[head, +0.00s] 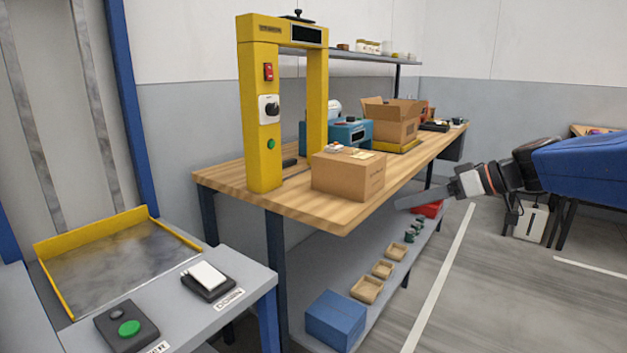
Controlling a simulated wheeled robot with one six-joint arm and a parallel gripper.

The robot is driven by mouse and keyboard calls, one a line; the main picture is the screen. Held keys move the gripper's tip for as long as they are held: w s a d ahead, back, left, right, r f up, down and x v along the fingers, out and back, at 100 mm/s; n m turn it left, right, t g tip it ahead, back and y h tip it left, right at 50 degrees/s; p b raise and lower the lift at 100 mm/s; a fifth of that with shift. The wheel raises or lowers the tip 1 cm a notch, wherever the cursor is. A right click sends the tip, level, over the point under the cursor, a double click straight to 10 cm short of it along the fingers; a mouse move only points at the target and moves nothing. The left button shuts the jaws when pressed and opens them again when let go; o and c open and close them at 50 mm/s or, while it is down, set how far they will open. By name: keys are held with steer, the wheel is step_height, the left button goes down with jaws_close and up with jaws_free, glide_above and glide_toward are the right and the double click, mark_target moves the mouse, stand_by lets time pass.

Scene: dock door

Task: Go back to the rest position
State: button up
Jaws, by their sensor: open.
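My gripper (408,201) reaches in from the right on my blue and black arm. Its grey fingers point left, in front of the workbench's front edge, and nothing shows between them. The fingers overlap one another in this view. The wooden workbench (325,217) stands to the left of the gripper. A closed cardboard box (340,178) sits on the bench near its front corner, left of the fingertips and apart from them in the picture.
A yellow arch (262,120) stands on the bench, with an open carton (395,125) behind. The lower shelf holds a blue box (335,318) and small trays. A grey control stand (245,285) is at front left. Floor (490,290) is clear at lower right.

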steer(key=s+a+f+m+g+h, duration=0.1)
steer(key=s+f+m+h, duration=0.15)
steer(key=s+f, duration=0.45)
steer(key=s+f+m+g+h, duration=0.1)
steer(key=s+f+m+h, duration=0.2)
steer(key=s, duration=0.6)
steer(key=s+d+f+m+h, duration=0.2)
steer(key=s+d+f+h, duration=0.3)
steer(key=s+f, duration=0.4)
steer(key=shift+s+d+t, duration=0.3)
steer(key=shift+s+d, duration=0.5)
steer(key=shift+d, duration=0.05)
steer(key=shift+m, duration=0.25)
